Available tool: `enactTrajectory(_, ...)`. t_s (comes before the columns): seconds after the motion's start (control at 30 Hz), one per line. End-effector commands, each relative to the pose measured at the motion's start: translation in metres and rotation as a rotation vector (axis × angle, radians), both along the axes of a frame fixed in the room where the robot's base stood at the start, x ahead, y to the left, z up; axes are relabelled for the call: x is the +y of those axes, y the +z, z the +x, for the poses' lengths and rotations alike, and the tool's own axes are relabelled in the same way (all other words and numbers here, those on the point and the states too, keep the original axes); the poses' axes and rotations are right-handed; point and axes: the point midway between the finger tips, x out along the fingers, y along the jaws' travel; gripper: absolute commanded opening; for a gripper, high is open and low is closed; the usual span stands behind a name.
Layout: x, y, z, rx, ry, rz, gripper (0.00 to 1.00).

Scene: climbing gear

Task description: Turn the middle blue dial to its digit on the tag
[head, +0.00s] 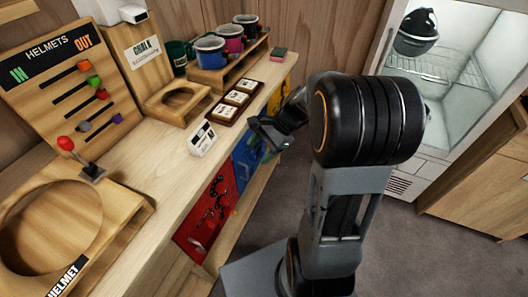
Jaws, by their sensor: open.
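A blue panel (243,160) sits in the middle of the counter's front, between a red panel and a yellow one. No dial can be made out on it; my gripper and forearm cover part of it. A small white tag (202,139) with dark markings stands upright on the counter near its front edge; its digits are too small to read. My gripper (266,136) is open at the counter's front edge, right of the tag and in front of the upper part of the blue panel. Nothing shows between its fingers.
The red panel (212,212) carries small gear. A dark tray (235,101) with white cards lies behind the tag. Mugs (211,52) stand on a wooden rack. A helmet board (62,77) with coloured sliders and a red-knobbed lever (91,172) stand left.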

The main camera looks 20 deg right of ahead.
Motion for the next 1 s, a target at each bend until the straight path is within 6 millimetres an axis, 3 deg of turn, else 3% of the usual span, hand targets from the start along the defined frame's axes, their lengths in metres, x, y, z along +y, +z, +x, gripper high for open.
enactTrajectory(0.03,-0.014,-0.035,0.016,0.089,-0.144,0.112,0.62)
enactTrajectory(0.2,-0.067,-0.099,0.065,0.339,-0.578,0.503,0.62)
enactTrajectory(0.3,-0.103,-0.135,0.083,0.448,-0.772,0.713,0.62)
enactTrajectory(0.5,-0.164,-0.19,0.097,0.581,-1.019,1.039,0.62)
enactTrajectory(0.6,-0.183,-0.207,0.098,0.615,-1.083,1.143,0.62)
enactTrajectory(0.77,-0.195,-0.22,0.101,0.639,-1.128,1.223,0.62)
enactTrajectory(1.0,-0.173,-0.221,0.126,0.645,-1.133,1.236,0.62)
